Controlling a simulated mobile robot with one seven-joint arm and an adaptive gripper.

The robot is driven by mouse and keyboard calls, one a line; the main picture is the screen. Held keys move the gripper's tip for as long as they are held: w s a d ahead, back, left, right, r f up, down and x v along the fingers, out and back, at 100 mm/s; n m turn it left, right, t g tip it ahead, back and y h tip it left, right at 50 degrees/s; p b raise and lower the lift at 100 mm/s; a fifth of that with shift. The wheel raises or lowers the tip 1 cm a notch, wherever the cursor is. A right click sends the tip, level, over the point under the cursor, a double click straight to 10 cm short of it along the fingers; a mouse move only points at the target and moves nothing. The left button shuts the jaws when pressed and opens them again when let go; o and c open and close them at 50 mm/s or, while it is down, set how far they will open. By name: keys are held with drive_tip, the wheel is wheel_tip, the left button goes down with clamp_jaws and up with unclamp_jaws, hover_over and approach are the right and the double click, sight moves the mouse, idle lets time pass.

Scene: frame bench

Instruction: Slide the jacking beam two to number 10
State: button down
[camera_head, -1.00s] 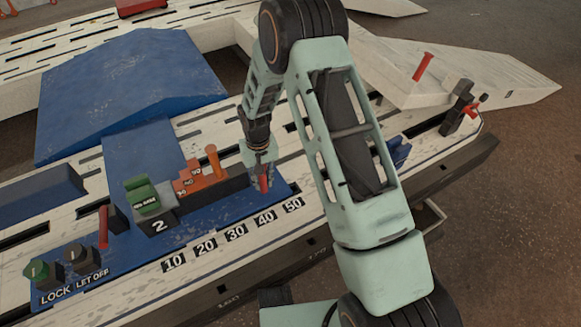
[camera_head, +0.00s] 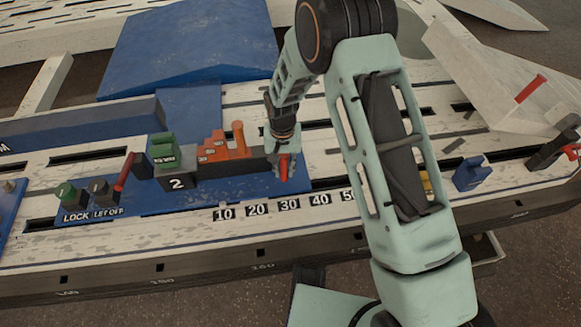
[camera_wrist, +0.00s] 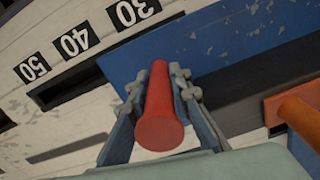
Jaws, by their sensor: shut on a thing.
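Jacking beam two is the long grey block (camera_head: 217,169) with a white "2" on its near left face. It carries a green piece (camera_head: 163,150) and an orange stepped piece with an upright peg (camera_head: 226,147). My gripper (camera_head: 283,158) is at its right end, shut on a red handle (camera_head: 285,168). In the wrist view, the fingers (camera_wrist: 160,100) flank this round red handle (camera_wrist: 160,122). The number 10 label (camera_head: 224,214) is on the pale bench to the right of the "2" face. The gripper stands roughly behind the 30 label (camera_head: 289,205). My forearm partly covers 50.
A blue ramp (camera_head: 190,45) lies behind. A blue block (camera_head: 471,173) sits right of my arm.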

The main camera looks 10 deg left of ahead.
sight(281, 155)
drive_tip(key=shift+s+a, duration=0.25)
drive_tip(key=shift+a, duration=0.2)
drive_tip(key=c, duration=1.8)
unclamp_jaws()
drive_tip(key=shift+f, duration=0.1)
drive_tip(key=shift+o, duration=0.2)
drive_tip(key=shift+w+d, duration=0.1)
wheel_tip(281, 155, up, 12)
drive_tip(key=shift+r, duration=0.1)
